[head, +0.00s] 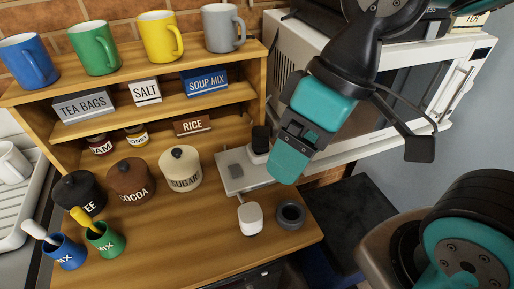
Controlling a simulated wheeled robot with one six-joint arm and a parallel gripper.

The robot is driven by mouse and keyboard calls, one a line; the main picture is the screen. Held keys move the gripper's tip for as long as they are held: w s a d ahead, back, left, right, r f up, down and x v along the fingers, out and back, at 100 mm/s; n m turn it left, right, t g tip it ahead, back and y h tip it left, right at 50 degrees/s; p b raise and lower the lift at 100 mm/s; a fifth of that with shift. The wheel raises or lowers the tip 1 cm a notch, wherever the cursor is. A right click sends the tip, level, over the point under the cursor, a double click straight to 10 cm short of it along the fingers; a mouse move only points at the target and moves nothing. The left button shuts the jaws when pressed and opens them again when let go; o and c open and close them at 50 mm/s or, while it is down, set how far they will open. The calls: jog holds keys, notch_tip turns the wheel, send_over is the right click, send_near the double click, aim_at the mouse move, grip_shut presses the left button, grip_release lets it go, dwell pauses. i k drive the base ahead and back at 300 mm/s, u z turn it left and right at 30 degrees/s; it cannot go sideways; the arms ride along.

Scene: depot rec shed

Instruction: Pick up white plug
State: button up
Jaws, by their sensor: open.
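The white plug (250,218) is a small rounded white block on the front right of the wooden counter, with a small stub on its upper left side. It stands just left of a dark grey ring (290,214). My gripper (286,165), teal and dark grey, is above and behind the plug, apart from it. It is open and holds nothing that I can see. It covers part of a light grey strip (233,184), on which a black plug-like block (260,140) stands.
Canisters for sugar (181,170) and cocoa (132,180) stand left of the strip. Blue (67,251) and green (105,238) cups stand at the front left. A shelf with mugs and labelled boxes is behind. A white microwave (300,75) is at the back right. Counter left of the plug is clear.

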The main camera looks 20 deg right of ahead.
aim_at(251, 215)
jog(key=k, duration=1)
jog(key=u, duration=1.8)
jog(key=i, duration=1.15)
jog(key=z, duration=2.4)
